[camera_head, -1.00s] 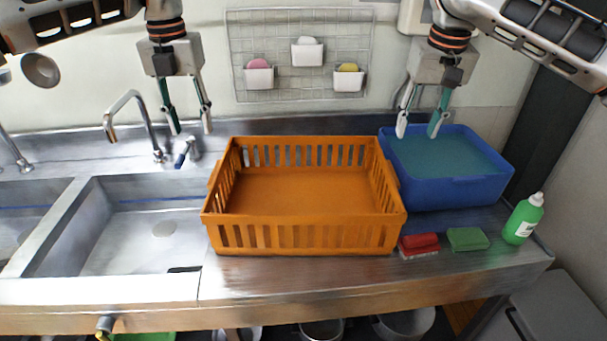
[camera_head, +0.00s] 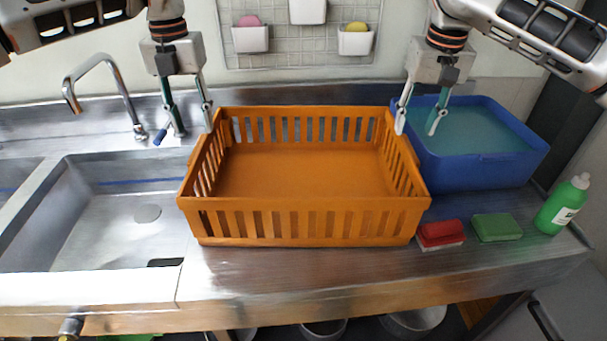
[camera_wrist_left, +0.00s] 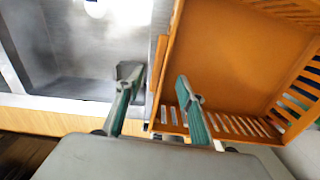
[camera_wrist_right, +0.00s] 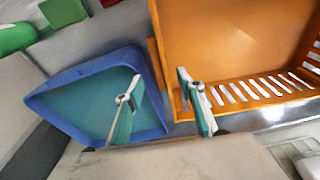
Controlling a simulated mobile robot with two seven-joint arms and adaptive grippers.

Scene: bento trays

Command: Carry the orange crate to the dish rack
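The orange crate (camera_head: 305,222) is empty and sits upright on the steel counter, between the sink and the blue tub. My left gripper (camera_head: 192,132) is open and empty at the crate's far left corner; in the left wrist view (camera_wrist_left: 155,88) its fingers are apart, one over the crate's side and one outside it. My right gripper (camera_head: 417,130) is open and empty at the far right corner; in the right wrist view (camera_wrist_right: 160,88) one finger is by the crate (camera_wrist_right: 240,60) and one over the tub. Contact cannot be told. No dish rack shows.
The blue tub (camera_head: 480,176) holds bluish liquid right of the crate. A red sponge (camera_head: 441,233), a green sponge (camera_head: 497,227) and a green bottle (camera_head: 563,205) are at the right. The sink (camera_head: 100,215) and faucet (camera_head: 130,100) are at the left. Counter in front is clear.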

